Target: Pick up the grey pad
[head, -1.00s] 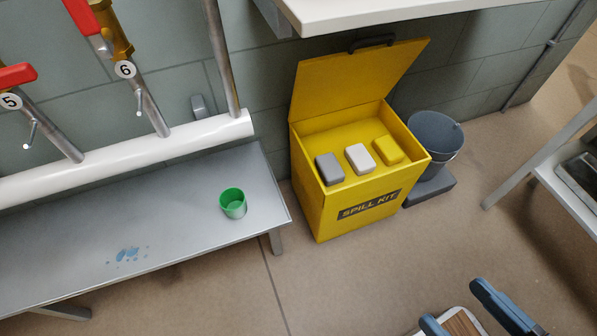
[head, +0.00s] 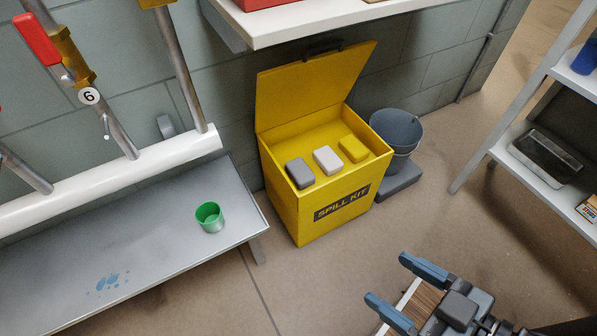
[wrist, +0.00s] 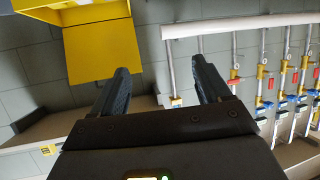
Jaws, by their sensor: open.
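The grey pad (head: 299,173) is a dark grey block at the left of a row in the open yellow spill kit box (head: 300,222). A white pad (head: 328,160) and a yellow pad (head: 353,149) lie to its right. My gripper (head: 385,285) is open and empty, at the lower right of the head view, well apart from the box. In the wrist view my gripper (wrist: 163,80) shows two parted fingers with nothing between them. The yellow box (wrist: 88,35) is at the upper left there, and no pad shows in that view.
The box's lid (head: 310,85) stands open at the back, under a white shelf (head: 330,22). A grey bucket (head: 397,130) stands right of the box. A metal bench (head: 160,250) with a green cup (head: 209,216) is left. A rack (head: 475,165) stands at right. Floor before the box is clear.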

